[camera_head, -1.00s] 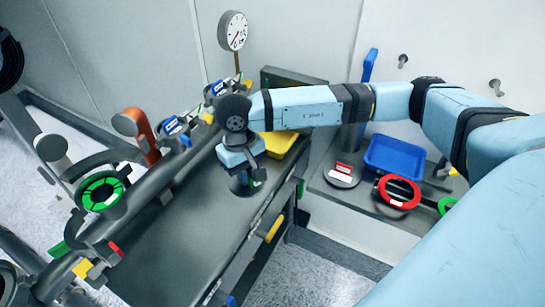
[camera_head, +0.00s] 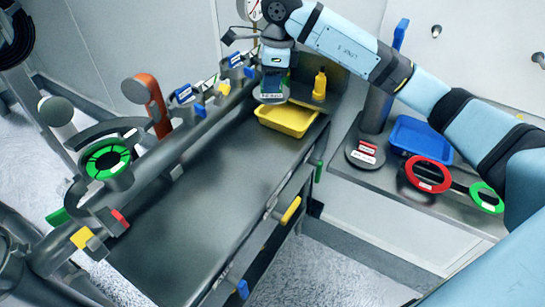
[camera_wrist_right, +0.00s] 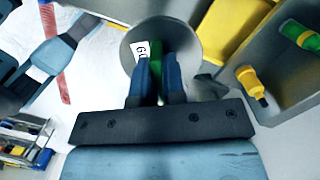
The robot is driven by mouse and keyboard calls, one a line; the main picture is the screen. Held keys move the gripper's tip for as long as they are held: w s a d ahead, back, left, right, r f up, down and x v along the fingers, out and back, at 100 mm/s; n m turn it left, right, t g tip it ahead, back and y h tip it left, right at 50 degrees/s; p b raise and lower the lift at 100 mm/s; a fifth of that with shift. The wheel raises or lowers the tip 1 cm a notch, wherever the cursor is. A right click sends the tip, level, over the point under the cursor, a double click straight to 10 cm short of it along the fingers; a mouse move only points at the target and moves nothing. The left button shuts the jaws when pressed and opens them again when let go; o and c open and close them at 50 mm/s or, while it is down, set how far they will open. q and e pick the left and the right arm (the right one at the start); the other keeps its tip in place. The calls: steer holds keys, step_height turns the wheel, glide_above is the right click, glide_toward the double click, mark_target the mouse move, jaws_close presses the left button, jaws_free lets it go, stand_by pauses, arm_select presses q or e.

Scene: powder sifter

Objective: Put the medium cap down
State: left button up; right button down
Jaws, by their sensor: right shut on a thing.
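The medium cap (camera_head: 268,98) is a round grey disc with a white label, and a green part stands on it. My right gripper (camera_head: 275,80) is shut on this green part and holds the cap just behind and left of the yellow tray (camera_head: 283,122). In the right wrist view, the cap (camera_wrist_right: 187,35) lies beyond the gripper (camera_wrist_right: 158,62), with the green part between the two blue fingers. I cannot tell whether the cap touches the surface under it. My left gripper is not in view.
A yellow bottle (camera_head: 320,87) stands right of the gripper. A pipe with clamps and a green ring (camera_head: 107,160) runs along the left. The middle of the grey table (camera_head: 215,185) is bare. A blue tray (camera_head: 420,140) and a red ring (camera_head: 428,175) lie on the right bench.

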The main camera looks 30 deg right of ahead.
steer(key=shift+w+d+r+m, duration=0.15)
steer(key=shift+w+d+m, duration=0.1)
steer(key=shift+m, duration=0.55)
step_height(320, 180, down, 15)
steer(key=shift+f, duration=2.4)
steer(key=shift+f, duration=0.1)
steer(key=c, duration=1.2)
jaws_free()
